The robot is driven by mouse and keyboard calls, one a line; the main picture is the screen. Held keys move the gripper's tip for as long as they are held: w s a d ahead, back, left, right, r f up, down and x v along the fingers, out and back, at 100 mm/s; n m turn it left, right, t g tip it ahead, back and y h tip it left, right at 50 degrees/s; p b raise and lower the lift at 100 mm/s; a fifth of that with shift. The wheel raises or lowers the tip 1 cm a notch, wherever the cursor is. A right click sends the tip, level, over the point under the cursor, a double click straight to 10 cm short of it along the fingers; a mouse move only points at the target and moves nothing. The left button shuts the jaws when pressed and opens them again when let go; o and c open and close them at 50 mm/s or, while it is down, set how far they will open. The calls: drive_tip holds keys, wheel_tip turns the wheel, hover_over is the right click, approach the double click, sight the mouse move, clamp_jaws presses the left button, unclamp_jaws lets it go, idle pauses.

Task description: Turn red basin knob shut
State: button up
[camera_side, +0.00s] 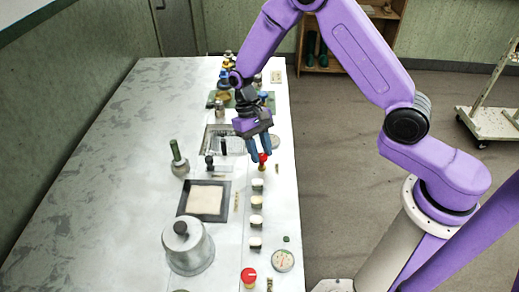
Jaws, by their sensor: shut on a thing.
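My gripper (260,157) is at the right side of the long bench, pointing down, with its blue fingers shut on a small red knob (263,158). The fingers hide part of the knob, and its turn angle cannot be told. A second, larger red knob (249,275) stands at the near end of the bench, apart from my gripper. A sunken metal basin (209,138) lies just left of my gripper, partly hidden by it. Which basin each red knob belongs to cannot be told.
A metal kettle-like pot (188,248) and a round dial (283,260) stand near the front. Several pale-topped knobs (256,201) line the right side. The bench's left side (110,170) is clear.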

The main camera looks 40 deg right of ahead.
drive_tip(key=m, duration=0.2)
drive_tip(key=m+y, duration=0.1)
drive_tip(key=m, duration=0.1)
drive_tip(key=m+t+y, duration=0.1)
drive_tip(key=m, duration=0.1)
drive_tip(key=shift+s+d, duration=0.1)
drive_tip(key=shift+d, duration=0.15)
drive_tip(key=m+t, duration=0.1)
drive_tip(key=m, duration=0.2)
drive_tip(key=m+y, duration=0.1)
drive_tip(key=m, duration=0.2)
drive_tip(key=shift+s+d+t, duration=0.1)
drive_tip(key=shift+t, duration=0.3)
drive_tip(key=shift+y, duration=0.3)
drive_tip(key=o, duration=1)
drive_tip(key=shift+o, duration=0.2)
drive_tip(key=shift+r, duration=0.1)
drive_tip(key=v, duration=1.7)
drive_tip(key=shift+s, duration=0.15)
